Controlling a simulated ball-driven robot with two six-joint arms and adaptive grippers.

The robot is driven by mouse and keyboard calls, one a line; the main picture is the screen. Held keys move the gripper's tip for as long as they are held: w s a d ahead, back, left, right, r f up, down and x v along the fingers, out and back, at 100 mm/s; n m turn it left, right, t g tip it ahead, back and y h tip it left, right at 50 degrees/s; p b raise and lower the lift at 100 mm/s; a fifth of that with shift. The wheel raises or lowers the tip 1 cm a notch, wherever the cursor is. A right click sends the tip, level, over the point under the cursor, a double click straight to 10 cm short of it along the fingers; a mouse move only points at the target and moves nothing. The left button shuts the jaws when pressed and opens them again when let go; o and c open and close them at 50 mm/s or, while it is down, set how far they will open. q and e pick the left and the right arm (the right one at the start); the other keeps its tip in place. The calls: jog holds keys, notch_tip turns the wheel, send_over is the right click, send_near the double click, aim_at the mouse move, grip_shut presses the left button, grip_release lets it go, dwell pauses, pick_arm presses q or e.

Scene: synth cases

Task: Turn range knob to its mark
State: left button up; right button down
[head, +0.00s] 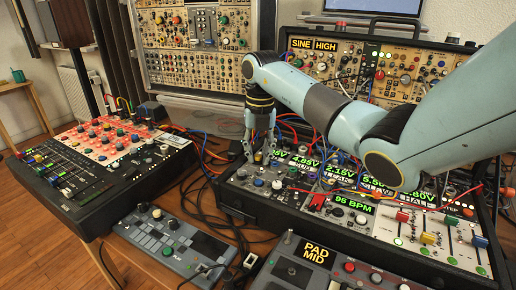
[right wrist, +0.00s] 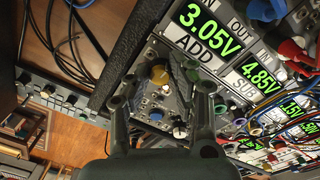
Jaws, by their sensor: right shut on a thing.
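My right gripper (head: 260,156) reaches down at the left end of the front black synth case (head: 222,184) in the head view. In the right wrist view its two fingers (right wrist: 160,88) stand on either side of a yellow knob (right wrist: 160,75) on a grey panel, and the gripper is shut on it. A panel there reads ADD under a green 3.05V display (right wrist: 208,22). I cannot read a range label or make out the knob's mark. My left gripper is not in view.
Patch cables (head: 205,140) hang close around the gripper. Another synth case (head: 345,65) stands behind.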

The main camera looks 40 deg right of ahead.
aim_at(259, 156)
jog(key=m+p, duration=0.2)
jog(key=m, duration=0.2)
jog(key=shift+r+m, duration=0.15)
jog(key=shift+m, duration=0.15)
jog(key=shift+m+p, duration=0.8)
jog(key=shift+m, duration=1.1)
jog(key=c, duration=1.2)
grip_release()
jog(key=shift+s+r, duration=0.15)
jog(key=shift+r, duration=3.75)
